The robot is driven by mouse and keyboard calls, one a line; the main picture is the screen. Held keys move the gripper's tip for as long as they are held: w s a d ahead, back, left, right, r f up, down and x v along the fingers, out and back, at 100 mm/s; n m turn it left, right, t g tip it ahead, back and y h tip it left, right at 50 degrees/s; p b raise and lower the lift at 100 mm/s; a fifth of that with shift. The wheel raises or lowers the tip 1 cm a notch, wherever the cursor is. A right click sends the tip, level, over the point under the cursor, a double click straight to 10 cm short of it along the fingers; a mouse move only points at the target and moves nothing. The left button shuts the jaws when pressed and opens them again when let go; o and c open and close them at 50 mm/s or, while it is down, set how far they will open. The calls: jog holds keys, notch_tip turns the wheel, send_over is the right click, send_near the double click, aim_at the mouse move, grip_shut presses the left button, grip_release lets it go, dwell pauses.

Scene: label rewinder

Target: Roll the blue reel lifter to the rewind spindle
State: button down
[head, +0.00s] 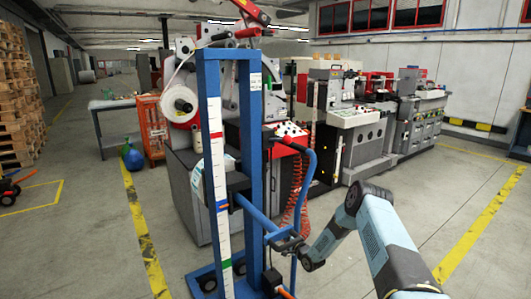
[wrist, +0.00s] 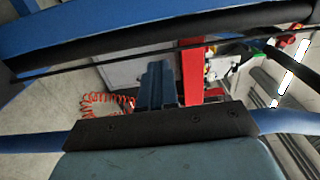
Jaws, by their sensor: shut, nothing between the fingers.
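The blue reel lifter (head: 243,110) stands upright close in front of me in the head view. It has a tall frame, a scale strip (head: 216,160) with red, blue and green marks, and a curved blue handle (head: 311,165) on its right. My gripper (head: 288,240) is low beside the handle side; its fingers (wrist: 158,75) are shut and empty in the wrist view. A blue bar with a black grip (wrist: 160,32) crosses above them. Whether the gripper touches the lifter is unclear. A white roll (head: 181,104) sits on the machine behind; I cannot pick out the rewind spindle for sure.
The label machine (head: 352,125) runs along the back right. A red coiled hose (head: 298,190) hangs behind the lifter. Pallets (head: 18,95) stand far left. Floor is open at left and right.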

jog(key=v, duration=1.3)
dwell(0.4)
